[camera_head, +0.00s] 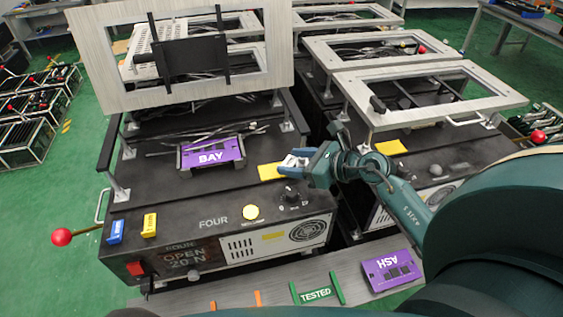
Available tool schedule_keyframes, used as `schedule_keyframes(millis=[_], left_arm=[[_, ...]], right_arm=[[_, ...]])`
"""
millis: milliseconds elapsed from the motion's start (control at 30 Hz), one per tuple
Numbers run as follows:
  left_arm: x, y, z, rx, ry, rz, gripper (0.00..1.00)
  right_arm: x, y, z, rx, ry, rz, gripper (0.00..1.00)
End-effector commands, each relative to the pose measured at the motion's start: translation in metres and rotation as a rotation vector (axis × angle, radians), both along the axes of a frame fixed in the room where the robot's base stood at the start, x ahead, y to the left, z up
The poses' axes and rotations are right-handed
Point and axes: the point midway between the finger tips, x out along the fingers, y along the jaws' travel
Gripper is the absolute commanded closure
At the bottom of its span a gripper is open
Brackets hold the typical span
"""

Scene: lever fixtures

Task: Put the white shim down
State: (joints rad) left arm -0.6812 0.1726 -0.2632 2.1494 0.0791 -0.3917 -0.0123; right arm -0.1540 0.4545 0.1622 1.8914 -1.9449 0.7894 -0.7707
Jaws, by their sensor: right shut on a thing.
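My right gripper (302,163) reaches in from the right over the top of the black fixture marked FOUR (213,221). It is shut on a small white piece, which looks like the white shim (291,160); the fingers hide part of it. The piece is just above and behind a yellow patch (270,172) on the fixture's top. I cannot tell whether it touches the surface. My left gripper is not in view.
A purple BAY plate (211,153) sits left of my gripper, and a black knob (291,196) is just in front. A raised frame panel (115,62) stands behind. The grey front ledge (225,290) carries a TESTED label (316,293) and a purple ASH plate (391,270).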

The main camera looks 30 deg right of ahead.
Motion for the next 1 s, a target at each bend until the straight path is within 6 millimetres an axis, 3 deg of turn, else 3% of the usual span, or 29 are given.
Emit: schedule_keyframes(millis=[100, 333, 400, 533, 967, 1000], left_arm=[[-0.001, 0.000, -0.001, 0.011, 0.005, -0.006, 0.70], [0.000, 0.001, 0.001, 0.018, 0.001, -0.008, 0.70], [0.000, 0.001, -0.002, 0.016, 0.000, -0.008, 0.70], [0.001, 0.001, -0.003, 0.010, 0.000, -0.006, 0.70], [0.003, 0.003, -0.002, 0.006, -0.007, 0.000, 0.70], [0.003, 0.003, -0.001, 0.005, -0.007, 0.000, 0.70]], right_arm=[[0.017, 0.010, 0.001, 0.002, 0.000, 0.001, 0.68], [0.035, 0.022, 0.000, 0.003, -0.001, 0.002, 0.68], [0.033, 0.020, -0.018, 0.003, 0.006, 0.000, 0.68], [0.032, 0.020, -0.033, 0.003, 0.004, -0.001, 0.68], [0.032, 0.019, -0.040, -0.001, 0.001, 0.001, 0.68], [0.032, 0.019, -0.039, -0.001, 0.001, 0.001, 0.44]])
